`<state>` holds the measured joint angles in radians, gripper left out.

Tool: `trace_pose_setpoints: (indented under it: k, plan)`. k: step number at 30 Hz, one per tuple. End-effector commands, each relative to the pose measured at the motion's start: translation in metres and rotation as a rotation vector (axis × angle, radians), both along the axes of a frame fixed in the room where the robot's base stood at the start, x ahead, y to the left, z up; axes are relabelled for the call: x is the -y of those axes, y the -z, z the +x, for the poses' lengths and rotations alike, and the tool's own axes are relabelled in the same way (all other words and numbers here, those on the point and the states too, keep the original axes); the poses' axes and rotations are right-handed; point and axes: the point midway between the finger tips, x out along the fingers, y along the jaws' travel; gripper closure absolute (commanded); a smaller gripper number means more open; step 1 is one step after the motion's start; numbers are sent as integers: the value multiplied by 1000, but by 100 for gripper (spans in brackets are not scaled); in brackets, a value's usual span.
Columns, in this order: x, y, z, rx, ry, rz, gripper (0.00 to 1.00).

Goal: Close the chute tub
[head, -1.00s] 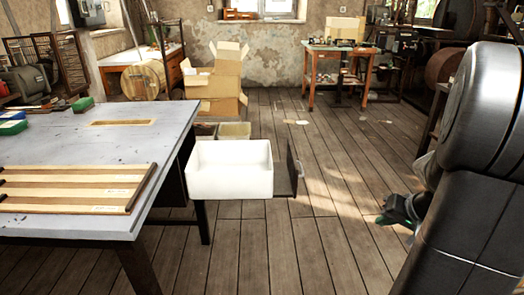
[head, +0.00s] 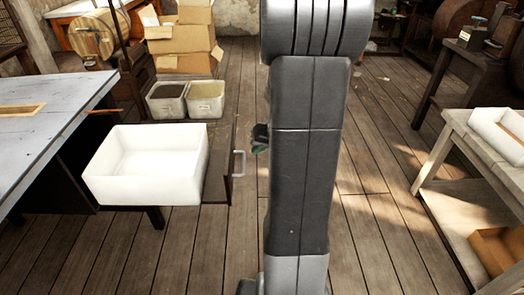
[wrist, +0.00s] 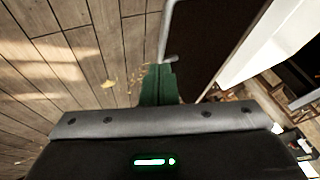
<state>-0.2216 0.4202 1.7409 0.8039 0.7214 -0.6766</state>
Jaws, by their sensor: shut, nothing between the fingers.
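A white open tub (head: 145,165) sits on a pulled-out dark drawer (head: 216,165) at the right side of the grey table. The drawer's upright front has a light metal handle (head: 239,163) facing right. In the wrist view the dark drawer (wrist: 215,35) and the white tub (wrist: 250,40) lie right of my fingers. My gripper (head: 261,140) is just right of the drawer front, mostly hidden behind my arm in the head view. Its green fingers (wrist: 159,84) are shut and empty, close to the drawer's edge in the wrist view; whether they touch it I cannot tell.
The grey table (head: 50,120) stands at the left. Two small bins (head: 167,99) and stacked cardboard boxes (head: 183,40) are behind the drawer. A wooden bench (head: 470,150) with a white tray stands at the right. Plank floor between is clear.

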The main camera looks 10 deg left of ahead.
Motion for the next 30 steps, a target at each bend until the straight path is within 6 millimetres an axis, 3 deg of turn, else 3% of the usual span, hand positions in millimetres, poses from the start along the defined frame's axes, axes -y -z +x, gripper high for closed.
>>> trace_pose_setpoints:
  k: [5,15,30]
  plan:
    - [-22,35,9,-3,-3,-1,100]
    - [-57,31,1,0,-2,-1,100]
    - [-61,31,0,0,0,-1,100]
